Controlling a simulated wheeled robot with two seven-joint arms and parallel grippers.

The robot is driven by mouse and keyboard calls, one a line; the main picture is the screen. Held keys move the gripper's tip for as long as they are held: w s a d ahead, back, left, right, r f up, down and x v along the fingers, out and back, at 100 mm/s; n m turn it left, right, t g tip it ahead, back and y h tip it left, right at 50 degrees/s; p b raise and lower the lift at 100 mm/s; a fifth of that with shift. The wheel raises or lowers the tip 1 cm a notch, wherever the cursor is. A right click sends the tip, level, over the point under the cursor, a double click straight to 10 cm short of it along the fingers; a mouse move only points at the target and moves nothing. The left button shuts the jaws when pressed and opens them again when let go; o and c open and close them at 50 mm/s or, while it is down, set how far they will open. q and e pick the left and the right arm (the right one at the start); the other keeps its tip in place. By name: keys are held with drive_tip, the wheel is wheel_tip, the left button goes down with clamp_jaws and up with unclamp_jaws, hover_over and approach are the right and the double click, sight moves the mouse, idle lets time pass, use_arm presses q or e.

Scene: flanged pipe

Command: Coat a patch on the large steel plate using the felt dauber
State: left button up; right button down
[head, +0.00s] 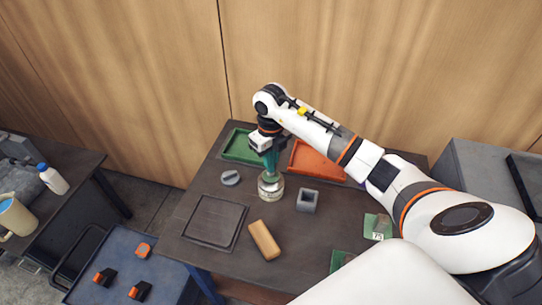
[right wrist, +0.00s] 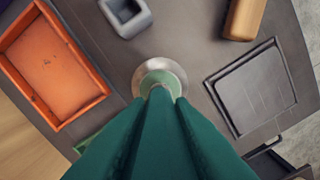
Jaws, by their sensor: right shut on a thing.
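My right gripper (head: 270,170) points down over a small round metal tin (head: 271,188) with a pale label, near the middle of the dark table. It is shut on a slim thing at the tin's mouth, taken as the felt dauber; the teal parts hide most of it. In the right wrist view, the tin's silvery rim (right wrist: 178,68) shows around a pale green centre, just beyond the teal parts. A dark, flat, square plate (head: 214,221) with a raised edge, seemingly the large steel plate, lies left of the tin. It also shows in the wrist view (right wrist: 255,90). My left gripper is out of view.
A green tray (head: 241,146) and an orange tray (head: 313,160) stand at the back. A grey hollow block (head: 307,201), a tan block (head: 264,240), a grey round piece (head: 230,178) and a green card marked 75 (head: 377,226) lie around the tin.

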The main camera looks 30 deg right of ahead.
drive_tip(key=shift+f+b, duration=0.5)
drive_tip(key=shift+f, duration=0.1)
idle(1.6)
drive_tip(key=shift+r, duration=0.1)
drive_tip(key=shift+r+p, duration=2.35)
drive_tip(key=shift+r, duration=1.15)
